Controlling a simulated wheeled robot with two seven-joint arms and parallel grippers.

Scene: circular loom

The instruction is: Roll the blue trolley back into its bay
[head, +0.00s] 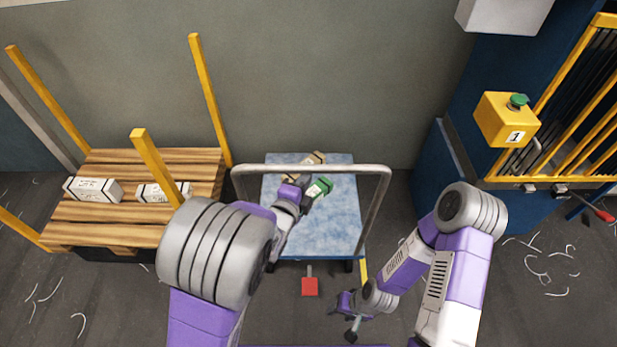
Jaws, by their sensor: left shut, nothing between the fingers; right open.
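The blue trolley (340,225) stands near the wall in the middle of the head view, with a grey tube handle (312,169) across its deck. A tan box (315,157) and a green box (319,187) lie on the deck. My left gripper (303,202) is over the deck beside the green box, shut and apparently empty; my arm hides part of the deck. My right gripper (350,322) is open, low in front of the trolley's right corner. A red pedal (310,287) on a grey stem sticks out from the trolley's near side. A yellow floor strip (363,270) shows beside the trolley's right side.
A wooden pallet (110,232) with yellow posts and white boxes (93,189) stands at the left. A blue machine (440,170) with a yellow gate and a yellow button box (507,120) stands at the right. White scraps (540,275) litter the floor.

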